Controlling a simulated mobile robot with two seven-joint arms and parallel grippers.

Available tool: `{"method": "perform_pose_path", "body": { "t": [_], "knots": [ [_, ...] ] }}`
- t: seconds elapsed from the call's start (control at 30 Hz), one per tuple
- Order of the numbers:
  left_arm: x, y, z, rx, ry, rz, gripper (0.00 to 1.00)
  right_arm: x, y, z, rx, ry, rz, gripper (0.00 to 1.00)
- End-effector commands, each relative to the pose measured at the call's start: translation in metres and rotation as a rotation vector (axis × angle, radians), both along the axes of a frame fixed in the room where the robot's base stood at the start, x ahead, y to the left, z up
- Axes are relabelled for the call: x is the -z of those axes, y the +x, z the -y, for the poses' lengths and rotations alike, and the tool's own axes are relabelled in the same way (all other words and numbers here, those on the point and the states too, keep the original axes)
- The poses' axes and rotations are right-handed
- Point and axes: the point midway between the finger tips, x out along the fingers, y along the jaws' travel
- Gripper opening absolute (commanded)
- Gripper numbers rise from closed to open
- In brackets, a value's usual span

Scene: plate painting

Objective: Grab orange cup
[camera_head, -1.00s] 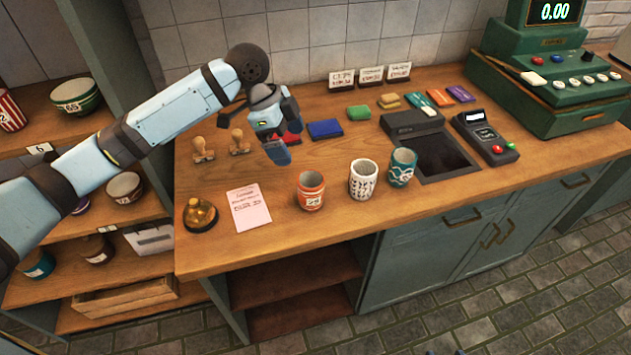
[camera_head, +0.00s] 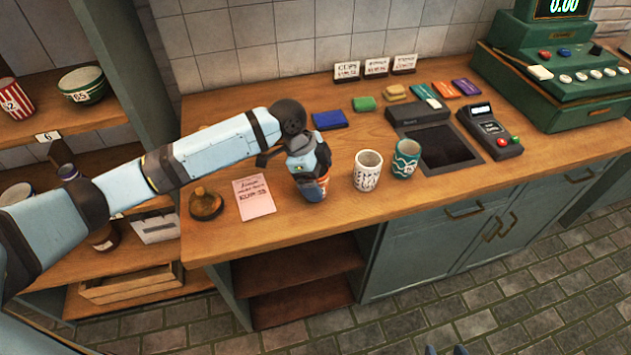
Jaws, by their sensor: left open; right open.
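The orange cup (camera_head: 323,184) stands on the wooden counter, mostly hidden behind my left gripper; only parts of its orange side show. My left gripper (camera_head: 313,187) reaches down right at the cup, with its fingers open. I cannot tell whether the fingers touch the cup. My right gripper (camera_head: 445,350) shows only as two dark tips, apart, at the bottom edge, far from the cup.
A white patterned cup (camera_head: 367,172) and a teal cup (camera_head: 406,160) stand to the right. A pink paper (camera_head: 254,197) and a brass bell (camera_head: 205,204) lie to the left. A card reader (camera_head: 489,131) and cash register (camera_head: 560,75) stand further right.

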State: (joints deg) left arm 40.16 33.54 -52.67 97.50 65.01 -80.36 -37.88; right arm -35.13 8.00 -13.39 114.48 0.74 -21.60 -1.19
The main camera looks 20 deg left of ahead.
Motion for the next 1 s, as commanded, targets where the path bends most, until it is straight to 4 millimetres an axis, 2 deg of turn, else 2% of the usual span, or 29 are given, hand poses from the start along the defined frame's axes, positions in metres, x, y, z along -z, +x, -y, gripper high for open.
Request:
{"method": "perform_pose_path", "body": {
  "t": [0.17, 0.43, 0.77, 0.87, 1.0],
  "knots": [
    [0.000, 0.000, 0.000, 0.000, 0.000, 0.001, 0.94, 0.001, -0.001, 0.000, 0.000, -0.001, -0.003, 0.55],
    [0.000, 0.000, 0.000, 0.000, 0.000, 0.000, 0.34, 0.005, -0.002, 0.000, 0.000, -0.003, -0.010, 0.55],
    [-0.003, 0.000, 0.000, 0.000, -0.001, 0.001, 0.34, 0.004, -0.002, 0.000, -0.002, -0.001, -0.009, 0.55],
    [-0.010, 0.000, 0.000, 0.000, -0.001, 0.001, 0.34, 0.003, -0.002, -0.001, -0.001, 0.000, -0.008, 0.55],
    [-0.030, 0.001, 0.000, 0.001, -0.001, 0.004, 0.34, 0.002, -0.002, -0.001, -0.002, 0.000, -0.005, 0.55]
  ]
}}
